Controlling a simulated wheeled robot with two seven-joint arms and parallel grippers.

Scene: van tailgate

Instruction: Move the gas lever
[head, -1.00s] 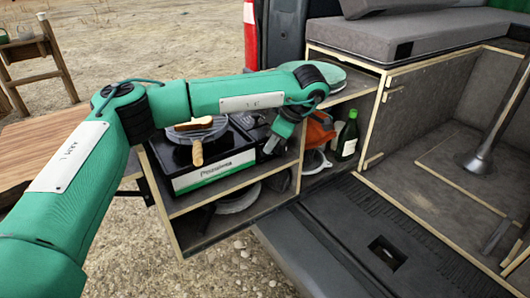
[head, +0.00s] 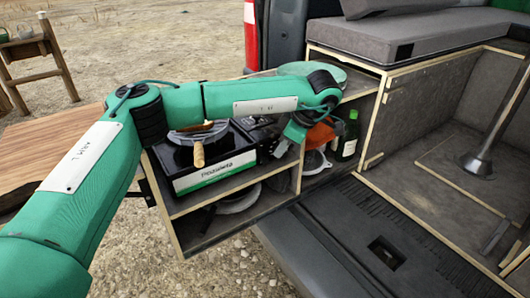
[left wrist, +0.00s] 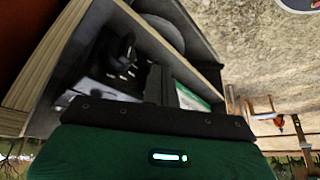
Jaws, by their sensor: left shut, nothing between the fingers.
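The camping stove (head: 215,172), black with a pale front panel and green stripe, stands on the upper shelf of the pull-out kitchen box. A pan (head: 200,130) sits on it. The stove's dark right-hand section (head: 250,128) is partly behind my arm; I cannot pick out the gas lever clearly in the head view. In the left wrist view a dark knob-like part (left wrist: 124,55) shows beside my fingers, and may belong to it. My left gripper (head: 281,149) is shut and empty at the stove's right end, pointing down. I cannot tell whether it touches anything. My right gripper is not in view.
An orange object (head: 319,133) and a green bottle (head: 348,136) stand in the compartment right of the stove. A wooden divider (head: 300,165) is close to my gripper. Dark cookware (head: 240,199) lies on the lower shelf. A wooden table (head: 50,150) is at left.

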